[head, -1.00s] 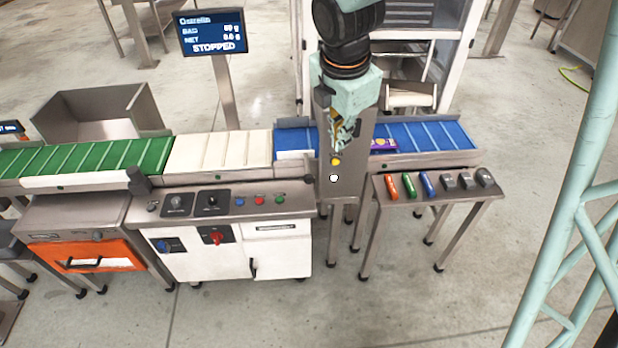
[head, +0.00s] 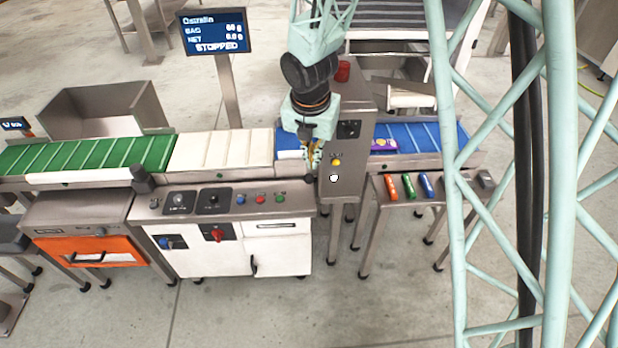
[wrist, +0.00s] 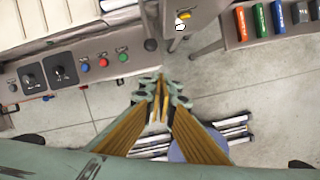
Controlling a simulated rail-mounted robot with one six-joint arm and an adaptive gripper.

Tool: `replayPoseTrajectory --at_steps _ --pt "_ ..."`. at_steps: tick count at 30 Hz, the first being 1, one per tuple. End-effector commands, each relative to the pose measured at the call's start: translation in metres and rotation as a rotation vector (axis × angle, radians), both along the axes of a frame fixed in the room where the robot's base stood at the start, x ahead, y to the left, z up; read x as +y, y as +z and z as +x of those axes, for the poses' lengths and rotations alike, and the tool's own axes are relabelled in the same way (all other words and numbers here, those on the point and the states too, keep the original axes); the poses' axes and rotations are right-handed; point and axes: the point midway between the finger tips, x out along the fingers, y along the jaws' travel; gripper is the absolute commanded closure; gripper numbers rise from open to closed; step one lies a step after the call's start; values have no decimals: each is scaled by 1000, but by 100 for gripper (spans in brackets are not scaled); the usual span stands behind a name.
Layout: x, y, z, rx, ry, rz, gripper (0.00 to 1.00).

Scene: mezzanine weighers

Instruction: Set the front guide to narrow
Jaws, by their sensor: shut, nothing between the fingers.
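My gripper (head: 313,163) points down at the front edge of the blue belt (head: 402,137), just left of the grey post with the yellow lamp. In the wrist view my gripper (wrist: 160,80) has its fingers together with nothing between them. A short pale rail (head: 289,155) lies along the front of the blue belt, left of the fingers; it may be the front guide, but I cannot tell its setting. A dark round knob (wrist: 151,45) sits just beyond the fingertips in the wrist view, apart from them as far as I can see. My arm hides part of the belt.
The control panel has a blue button (head: 240,199), a red button (head: 260,200) and a green button (head: 279,198). The grey post (head: 345,170) stands close right of my gripper. A side table (head: 455,185) holds coloured packs. A display (head: 215,33) reads STOPPED.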

Motion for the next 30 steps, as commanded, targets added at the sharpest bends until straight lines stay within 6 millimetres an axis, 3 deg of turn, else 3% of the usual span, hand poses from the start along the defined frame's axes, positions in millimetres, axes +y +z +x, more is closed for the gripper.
replayPoseTrajectory --at_steps 12,30 --pt "23 -36 7 19 190 -31 100" --pt "25 -41 8 20 206 -34 100"
